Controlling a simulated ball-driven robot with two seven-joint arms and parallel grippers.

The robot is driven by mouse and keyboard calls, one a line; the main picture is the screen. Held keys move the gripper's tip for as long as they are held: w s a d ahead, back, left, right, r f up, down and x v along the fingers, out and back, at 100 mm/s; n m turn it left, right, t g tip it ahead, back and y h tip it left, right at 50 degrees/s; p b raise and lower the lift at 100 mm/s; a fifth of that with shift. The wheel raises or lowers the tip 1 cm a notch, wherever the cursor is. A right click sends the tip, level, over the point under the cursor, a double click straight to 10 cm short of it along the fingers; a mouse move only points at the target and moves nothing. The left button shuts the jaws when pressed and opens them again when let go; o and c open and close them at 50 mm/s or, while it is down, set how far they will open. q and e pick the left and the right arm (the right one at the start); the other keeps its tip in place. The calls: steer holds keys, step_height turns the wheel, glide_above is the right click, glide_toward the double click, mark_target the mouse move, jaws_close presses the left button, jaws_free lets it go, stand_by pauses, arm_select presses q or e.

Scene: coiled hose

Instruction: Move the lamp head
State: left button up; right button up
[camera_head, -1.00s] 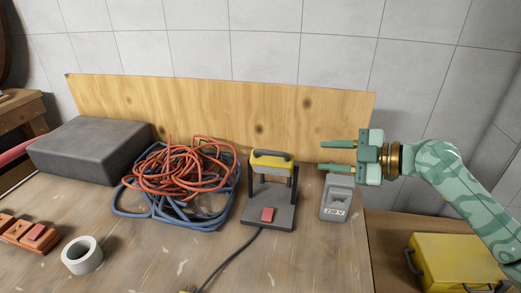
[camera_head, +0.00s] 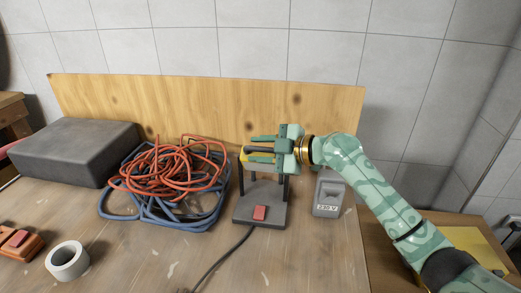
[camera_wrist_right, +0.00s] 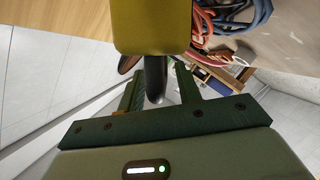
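The lamp head (camera_head: 243,158) is yellow with a dark handle and sits on two dark posts above a grey base (camera_head: 262,209) with a red switch. My right gripper (camera_head: 262,149) is at the lamp head, with one finger on each side of the dark handle, hiding much of the head. In the right wrist view the yellow lamp head (camera_wrist_right: 151,25) fills the top, and its dark handle (camera_wrist_right: 155,78) lies between the open fingers of the gripper (camera_wrist_right: 160,88), with gaps showing on both sides. My left gripper is not in view.
Coiled red and blue hoses (camera_head: 170,180) lie left of the lamp. A grey 230 V box (camera_head: 328,192) stands to its right. A wooden board (camera_head: 150,100) stands behind. A tape roll (camera_head: 67,261) and a dark grey block (camera_head: 75,150) are at the left.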

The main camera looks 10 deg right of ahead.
jaws_close()
steer(key=shift+w, duration=0.1)
steer(key=shift+w+d+r+m+g, duration=0.4)
steer(key=shift+w+m+g, duration=0.25)
steer(key=shift+m, duration=0.25)
steer(key=shift+w+d+r+m+g, duration=0.15)
steer(key=shift+w+m+g, duration=0.15)
steer(key=shift+w+m, duration=0.15)
steer(key=shift+w+d+r+m+g, duration=0.1)
steer(key=shift+w+m+g, duration=0.2)
steer(key=shift+m, duration=0.15)
steer(key=shift+w+d+m+g, duration=0.15)
steer(key=shift+w+m+g, duration=0.1)
steer(key=shift+w+m, duration=0.15)
